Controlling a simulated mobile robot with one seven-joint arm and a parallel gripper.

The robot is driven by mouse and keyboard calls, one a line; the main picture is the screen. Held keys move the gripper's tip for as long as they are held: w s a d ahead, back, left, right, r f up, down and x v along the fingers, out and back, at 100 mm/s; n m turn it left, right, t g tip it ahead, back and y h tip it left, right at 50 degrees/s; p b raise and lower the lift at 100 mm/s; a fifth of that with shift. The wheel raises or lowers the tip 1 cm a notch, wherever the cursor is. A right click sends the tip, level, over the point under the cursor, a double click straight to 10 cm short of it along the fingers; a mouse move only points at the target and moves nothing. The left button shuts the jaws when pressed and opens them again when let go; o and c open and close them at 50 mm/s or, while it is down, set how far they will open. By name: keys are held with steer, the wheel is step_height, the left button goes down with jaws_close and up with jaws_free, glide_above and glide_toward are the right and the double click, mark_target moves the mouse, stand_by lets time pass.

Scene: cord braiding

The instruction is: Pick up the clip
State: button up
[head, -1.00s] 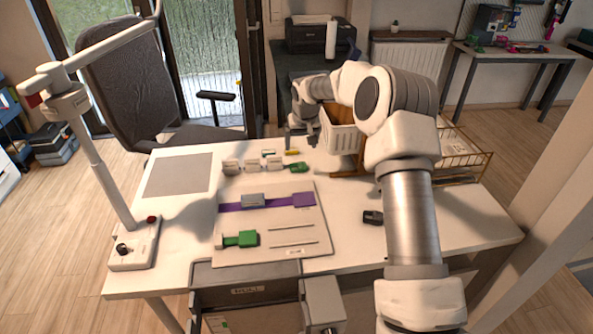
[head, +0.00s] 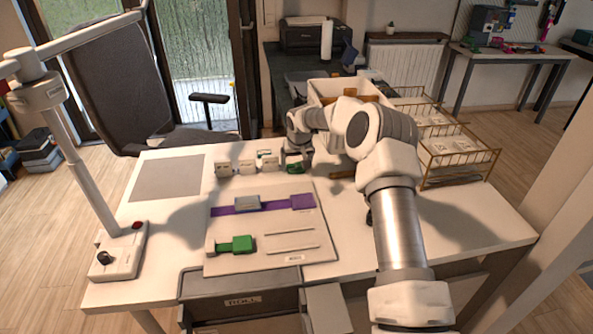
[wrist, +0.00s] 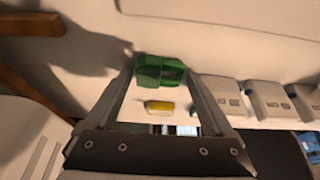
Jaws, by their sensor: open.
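A small green clip (head: 294,168) lies on the white table behind the work board, at the right end of a row of grey clips. In the wrist view the green clip (wrist: 160,71) is between the tips of my gripper (wrist: 160,80), which is open. I cannot tell whether the fingers touch it. In the head view my gripper (head: 303,158) is low over the table, just by the green clip. A small yellow piece (wrist: 160,107) shows between the fingers in the wrist view; my gripper seems to hide it in the head view.
Several grey clips (head: 246,167) stand left of the green clip, close to one finger. The board (head: 240,270) in front bears a purple strap (head: 270,207) and a green strap piece (head: 235,244). A white bin (head: 335,90) and a gold wire rack (head: 460,155) stand behind and right.

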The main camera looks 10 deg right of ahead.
mark_target(296, 167)
steer(key=c, duration=1.1)
step_height(296, 167, up, 10)
steer(key=shift+r+p, duration=0.1)
steer(key=shift+p, duration=0.7)
